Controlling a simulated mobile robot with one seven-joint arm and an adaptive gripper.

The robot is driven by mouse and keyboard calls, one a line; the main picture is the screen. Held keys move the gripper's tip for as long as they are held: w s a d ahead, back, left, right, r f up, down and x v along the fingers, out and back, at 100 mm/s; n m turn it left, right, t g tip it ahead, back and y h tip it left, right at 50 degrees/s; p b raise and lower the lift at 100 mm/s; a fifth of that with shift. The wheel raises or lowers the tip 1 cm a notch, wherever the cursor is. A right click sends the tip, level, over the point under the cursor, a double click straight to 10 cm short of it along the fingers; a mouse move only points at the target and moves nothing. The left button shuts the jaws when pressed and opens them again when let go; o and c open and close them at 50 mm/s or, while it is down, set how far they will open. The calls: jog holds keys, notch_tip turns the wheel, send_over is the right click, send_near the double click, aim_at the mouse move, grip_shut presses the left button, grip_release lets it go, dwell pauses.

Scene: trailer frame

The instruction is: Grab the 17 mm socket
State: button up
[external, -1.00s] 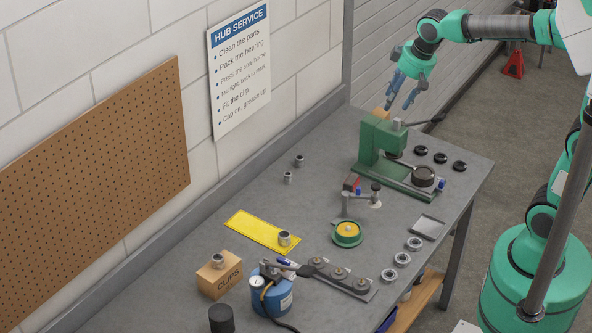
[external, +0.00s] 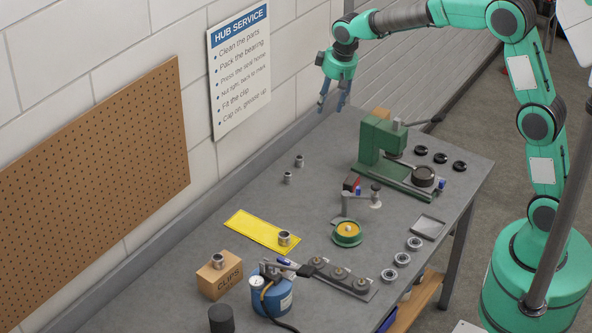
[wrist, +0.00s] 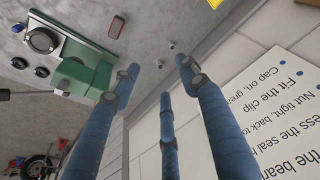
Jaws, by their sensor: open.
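Several small silver socket-like pieces stand on the bench, and no size marking can be read on any. Two are near the wall: the farther socket (external: 299,161) and the nearer socket (external: 287,178). They also show in the wrist view, one small socket (wrist: 172,45) and another (wrist: 160,63) beyond the fingertips. A third socket (external: 284,238) is on the yellow mat (external: 255,230), and a fourth (external: 217,260) is on the clips box (external: 222,281). My gripper (external: 332,105) is open and empty, pointing down above the bench's far end by the wall; its blue fingers (wrist: 160,78) are spread.
The green press (external: 380,145) stands right of my gripper, with black rings (external: 440,157) beside it. A blue canister (external: 272,297), a green dish (external: 347,233) and a silver tray (external: 428,227) are nearer. The wall sign (external: 240,75) is close left. Bench around the two wall-side sockets is clear.

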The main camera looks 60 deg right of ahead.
jog(key=w+f+p, duration=0.1)
jog(key=w+f, duration=0.6)
jog(key=f, duration=0.5)
jog(key=w+d+f+g+p, duration=0.1)
jog(key=w+f, duration=0.7)
jog(key=f, duration=0.3)
jog(key=shift+w+d+f+m, duration=0.25)
jog(key=shift+d+f+m, duration=0.05)
jog(key=shift+f, duration=0.05)
jog(key=shift+f, duration=0.1)
send_over(288, 174)
jog(key=shift+s+f, duration=0.15)
jog(key=shift+f, duration=4)
jog(key=shift+w+f, duration=0.15)
jog(key=shift+f, duration=1.2)
jog(key=shift+w+f, duration=0.15)
jog(key=shift+f, duration=1.15)
grip_shut()
